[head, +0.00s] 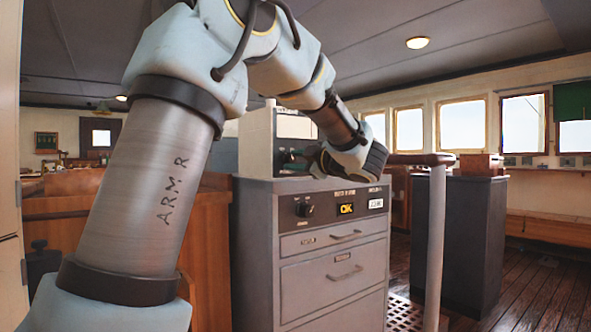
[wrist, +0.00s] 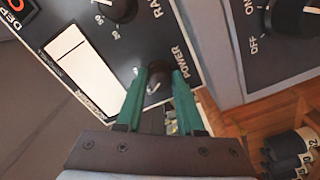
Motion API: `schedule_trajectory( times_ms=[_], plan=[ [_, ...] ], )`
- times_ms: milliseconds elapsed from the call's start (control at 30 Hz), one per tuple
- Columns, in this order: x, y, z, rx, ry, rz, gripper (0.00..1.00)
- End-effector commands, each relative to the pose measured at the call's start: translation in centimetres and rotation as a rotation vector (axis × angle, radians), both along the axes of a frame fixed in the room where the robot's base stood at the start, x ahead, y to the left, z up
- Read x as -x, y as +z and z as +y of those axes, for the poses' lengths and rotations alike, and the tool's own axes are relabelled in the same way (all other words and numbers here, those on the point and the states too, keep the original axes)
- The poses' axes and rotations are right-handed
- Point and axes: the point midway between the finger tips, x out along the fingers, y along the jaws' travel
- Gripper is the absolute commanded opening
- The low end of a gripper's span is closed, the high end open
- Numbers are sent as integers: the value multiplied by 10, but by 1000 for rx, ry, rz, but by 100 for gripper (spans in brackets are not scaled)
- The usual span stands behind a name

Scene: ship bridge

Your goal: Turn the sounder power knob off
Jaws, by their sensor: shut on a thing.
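The sounder is a pale box (head: 257,143) on top of the grey cabinet in the head view. In the wrist view its dark panel (wrist: 112,45) fills the upper left. The small dark power knob (wrist: 156,84), beside the word POWER, sits between the green fingers of my gripper (wrist: 161,76). My gripper is shut on this knob. A light mark shows on the knob, but I cannot tell its setting. In the head view my gripper (head: 296,154) reaches the sounder's front from the right, and the power knob is hidden there.
A range knob (wrist: 115,8) and a white strip (wrist: 72,60) are on the sounder panel. Another panel with an ON/OFF knob (wrist: 284,18) is to the right.

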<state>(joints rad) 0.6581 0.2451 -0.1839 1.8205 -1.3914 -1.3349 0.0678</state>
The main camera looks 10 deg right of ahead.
Motion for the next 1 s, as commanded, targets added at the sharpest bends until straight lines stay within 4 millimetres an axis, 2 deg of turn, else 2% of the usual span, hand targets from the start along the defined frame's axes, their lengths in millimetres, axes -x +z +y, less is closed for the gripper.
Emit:
schedule_trajectory(
  times_ms=[667, 700, 933, 1000],
  plan=[
    [0, 0, 1, 60, 2, -27, 0],
    [0, 0, 1, 60, 2, -27, 39],
    [0, 0, 0, 59, 1, -28, 65],
    [0, 0, 0, 59, 1, -27, 67]
  ],
)
